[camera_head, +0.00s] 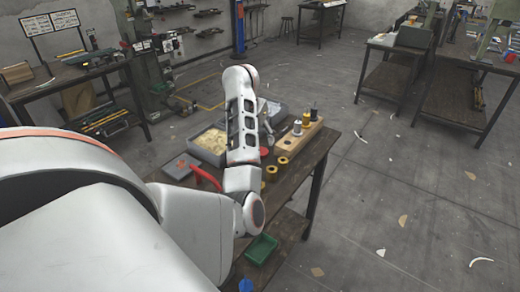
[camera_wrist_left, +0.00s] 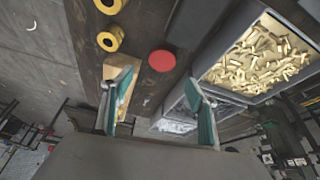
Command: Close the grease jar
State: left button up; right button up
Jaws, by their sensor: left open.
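A round red disc, like a lid seen from above (camera_wrist_left: 162,60), lies on the dark bench in the left wrist view. It also shows beside my forearm in the head view (camera_head: 264,151). I cannot tell whether it sits on a jar; no open jar is clearly seen. My left gripper (camera_wrist_left: 158,92) is open and empty, its teal-padded fingers apart, with the red disc beyond the gap between the tips. In the head view the left gripper (camera_head: 266,122) is partly hidden behind my white forearm. My right gripper is not in view.
Yellow rolls (camera_head: 271,172) stand near the bench's right edge. A wooden block with spools (camera_head: 297,138) is behind them. A grey bin of pale small parts (camera_wrist_left: 213,75) stands close to the gripper. A green tray (camera_head: 261,249) is lower down. Open floor lies to the right.

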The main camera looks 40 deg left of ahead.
aim_at(261, 151)
pick_arm(q)
jog(key=shift+b+x, duration=0.35)
jog(key=shift+x, duration=0.65)
jog(key=shift+f, duration=0.2)
jog(key=x, duration=0.5)
jog(key=shift+s+a+f+b, duration=0.1)
jog(key=shift+s+b, duration=0.2)
jog(key=shift+b, duration=0.1)
jog(key=shift+w+f, duration=0.15)
jog(key=c, duration=0.8)
